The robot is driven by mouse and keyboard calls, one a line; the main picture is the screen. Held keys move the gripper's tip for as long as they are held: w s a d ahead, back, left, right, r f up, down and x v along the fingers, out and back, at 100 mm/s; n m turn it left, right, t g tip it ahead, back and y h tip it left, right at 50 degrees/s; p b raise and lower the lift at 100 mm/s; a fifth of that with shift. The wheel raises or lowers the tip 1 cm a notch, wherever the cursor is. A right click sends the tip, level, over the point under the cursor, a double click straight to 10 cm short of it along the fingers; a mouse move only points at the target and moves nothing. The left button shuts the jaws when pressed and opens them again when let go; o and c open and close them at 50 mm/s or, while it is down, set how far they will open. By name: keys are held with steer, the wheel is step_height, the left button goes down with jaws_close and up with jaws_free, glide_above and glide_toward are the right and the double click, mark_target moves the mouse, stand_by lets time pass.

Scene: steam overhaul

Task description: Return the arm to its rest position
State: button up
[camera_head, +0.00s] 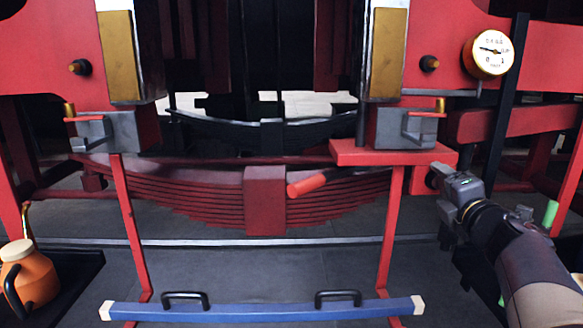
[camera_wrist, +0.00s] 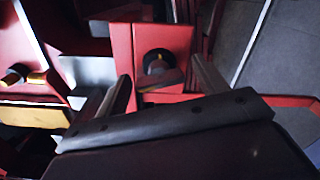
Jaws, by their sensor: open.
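My gripper (camera_head: 436,178) is at the right in the head view, at the end of my arm, beside the red bracket (camera_head: 392,152). In the wrist view my gripper (camera_wrist: 162,88) has its two fingers spread apart with no object clearly held between them. A red block with a round dark knob or hole (camera_wrist: 158,60) lies just beyond the fingers. I cannot tell whether the fingers touch it. A red-handled tool (camera_head: 307,185) with a dark shaft sticks out below the red bracket, left of my gripper.
A dark red leaf spring (camera_head: 265,200) spans the middle. A blue bar with black handles (camera_head: 260,311) lies across the front. An orange jug (camera_head: 38,278) stands on a black tray at the left. A gauge (camera_head: 488,53) is at upper right. Red posts flank the grey floor.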

steer(key=shift+w, duration=0.35)
steer(key=shift+s, duration=0.2)
